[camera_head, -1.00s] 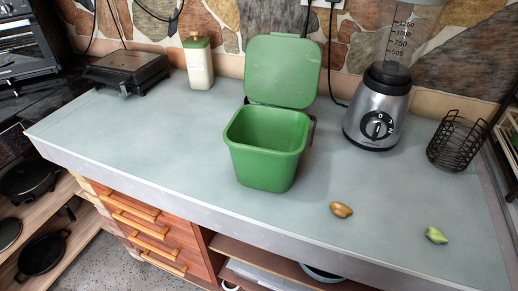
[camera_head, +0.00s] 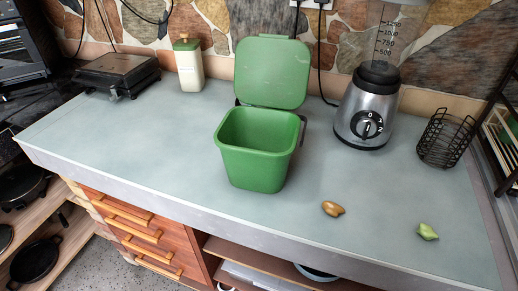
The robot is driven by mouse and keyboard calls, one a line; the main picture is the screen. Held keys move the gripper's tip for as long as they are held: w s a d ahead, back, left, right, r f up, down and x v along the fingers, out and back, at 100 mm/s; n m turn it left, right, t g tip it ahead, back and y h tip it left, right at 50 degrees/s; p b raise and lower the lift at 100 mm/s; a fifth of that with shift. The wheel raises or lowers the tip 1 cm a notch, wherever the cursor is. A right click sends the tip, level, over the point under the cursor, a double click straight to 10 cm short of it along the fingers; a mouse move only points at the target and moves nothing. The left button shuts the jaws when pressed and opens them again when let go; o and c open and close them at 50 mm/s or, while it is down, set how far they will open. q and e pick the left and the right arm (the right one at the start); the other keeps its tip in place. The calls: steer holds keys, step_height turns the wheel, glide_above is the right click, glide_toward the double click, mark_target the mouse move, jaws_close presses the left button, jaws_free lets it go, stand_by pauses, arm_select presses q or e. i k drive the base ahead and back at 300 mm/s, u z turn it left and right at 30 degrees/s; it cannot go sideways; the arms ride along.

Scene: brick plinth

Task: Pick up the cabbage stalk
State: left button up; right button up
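A small pale green piece (camera_head: 427,231), which looks like the cabbage stalk, lies on the grey countertop (camera_head: 160,150) at the right, near the front edge. A small brown piece (camera_head: 332,208) lies to its left. A green bin (camera_head: 258,160) stands in the middle of the counter with its lid (camera_head: 272,72) open and tipped back. The inside of the bin that shows looks empty. Neither of my grippers is in view.
A blender (camera_head: 370,110) and a black wire basket (camera_head: 445,138) stand at the back right. A cream jar (camera_head: 190,65) and a dark appliance (camera_head: 118,72) stand at the back left. The counter around the two small pieces is clear.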

mark_target(426, 231)
steer(key=z, duration=1.3)
